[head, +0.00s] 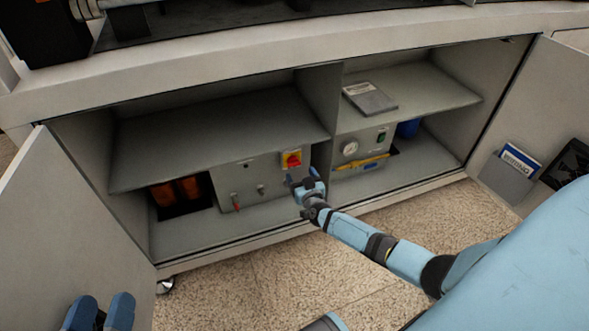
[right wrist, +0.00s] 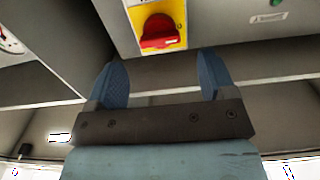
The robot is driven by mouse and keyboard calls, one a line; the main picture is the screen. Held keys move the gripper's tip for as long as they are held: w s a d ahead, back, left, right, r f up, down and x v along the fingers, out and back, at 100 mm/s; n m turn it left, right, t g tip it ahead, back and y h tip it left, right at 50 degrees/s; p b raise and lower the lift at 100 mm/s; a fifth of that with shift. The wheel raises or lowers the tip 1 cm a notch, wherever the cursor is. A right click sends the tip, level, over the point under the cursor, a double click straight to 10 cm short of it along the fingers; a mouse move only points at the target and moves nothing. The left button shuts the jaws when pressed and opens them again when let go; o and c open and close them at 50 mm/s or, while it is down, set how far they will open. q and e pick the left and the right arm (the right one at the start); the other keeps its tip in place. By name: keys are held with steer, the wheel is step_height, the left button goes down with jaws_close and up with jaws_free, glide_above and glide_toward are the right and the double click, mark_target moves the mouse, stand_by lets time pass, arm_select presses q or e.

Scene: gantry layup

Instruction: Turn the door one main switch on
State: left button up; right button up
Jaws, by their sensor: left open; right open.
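The main switch (head: 291,159) is a red rotary handle on a yellow plate, on the front of a grey panel in the open cabinet. It also shows at the top of the right wrist view (right wrist: 159,30). I cannot tell its on or off position. My right gripper (head: 303,180) is just in front of and below the switch, empty. In the right wrist view its two blue fingers (right wrist: 161,68) are apart, with the switch beyond the gap between them, not touched. My left gripper (head: 103,302) is open and empty at the lower left, near the left door.
The left door (head: 85,215) and the right door (head: 545,110) stand open. A shelf (head: 215,130) hangs above the panel, and a divider (head: 322,110) stands right of it. A gauge unit (head: 362,148) sits in the right bay.

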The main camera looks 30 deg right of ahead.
mark_target(295, 165)
steer(key=b+x, duration=0.2)
steer(key=x, duration=0.2)
steer(key=shift+w+f, duration=0.15)
steer(key=shift+w, duration=0.2)
arm_select(q)
steer(key=shift+w+f+m+g, duration=0.1)
steer(key=shift+f+m+g, duration=0.1)
steer(key=shift+f, duration=0.6)
steer(key=shift+w+f+m+g, duration=0.1)
steer(key=shift+f+m+g, duration=0.1)
steer(key=shift+f, duration=0.6)
arm_select(e)
steer(key=shift+x, duration=0.75)
steer(key=shift+d, duration=0.1)
steer(key=shift+c, duration=0.4)
steer(key=c, duration=0.9)
steer(key=shift+o, duration=0.2)
